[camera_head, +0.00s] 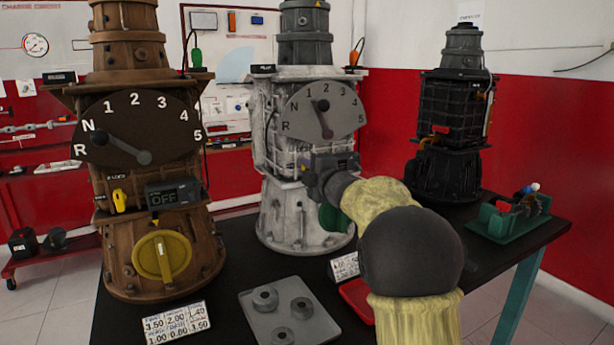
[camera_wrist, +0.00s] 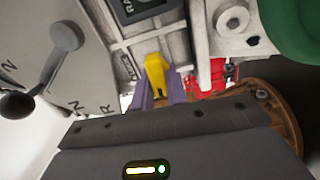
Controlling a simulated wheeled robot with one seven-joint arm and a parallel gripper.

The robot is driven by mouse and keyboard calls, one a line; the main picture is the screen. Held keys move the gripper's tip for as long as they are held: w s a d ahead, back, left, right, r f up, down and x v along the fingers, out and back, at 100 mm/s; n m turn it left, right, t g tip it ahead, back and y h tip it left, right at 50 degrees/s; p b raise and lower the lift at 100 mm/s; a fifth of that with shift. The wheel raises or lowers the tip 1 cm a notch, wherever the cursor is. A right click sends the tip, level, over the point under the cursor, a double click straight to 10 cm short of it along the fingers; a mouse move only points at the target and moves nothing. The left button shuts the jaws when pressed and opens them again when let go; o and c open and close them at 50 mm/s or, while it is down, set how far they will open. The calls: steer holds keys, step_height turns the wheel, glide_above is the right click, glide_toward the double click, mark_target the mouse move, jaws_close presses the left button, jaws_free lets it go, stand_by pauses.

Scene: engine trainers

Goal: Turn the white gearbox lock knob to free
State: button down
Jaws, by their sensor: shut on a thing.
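The white gearbox (camera_head: 283,213) stands in the middle of the table in the head view. My gripper (camera_head: 309,178) is at its front, below the gear dial (camera_head: 325,110). In the wrist view, the yellow lock knob (camera_wrist: 156,74) sits on the white housing between the purple fingers of my gripper (camera_wrist: 158,95). The gripper is shut on the knob. The knob's lower part is hidden behind the wrist body, and the label beside it is too small to read. The gear dial with its grey lever (camera_wrist: 62,45) shows at the left of the wrist view.
A brown gearbox (camera_head: 115,250) with its own yellow lock knob (camera_head: 120,200) stands at the left. A black gearbox (camera_head: 445,175) stands at the back right. A grey tray (camera_head: 255,320) with round parts lies in front. A green fixture (camera_head: 510,222) is at the right.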

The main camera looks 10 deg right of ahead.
steer(key=shift+a+f+n, duration=0.1)
steer(key=shift+f+n, duration=0.1)
steer(key=shift+n, duration=0.4)
steer(key=c, duration=1.4)
jaws_free()
steer(key=shift+r, duration=0.1)
steer(key=shift+s, duration=0.1)
steer(key=v, duration=1.7)
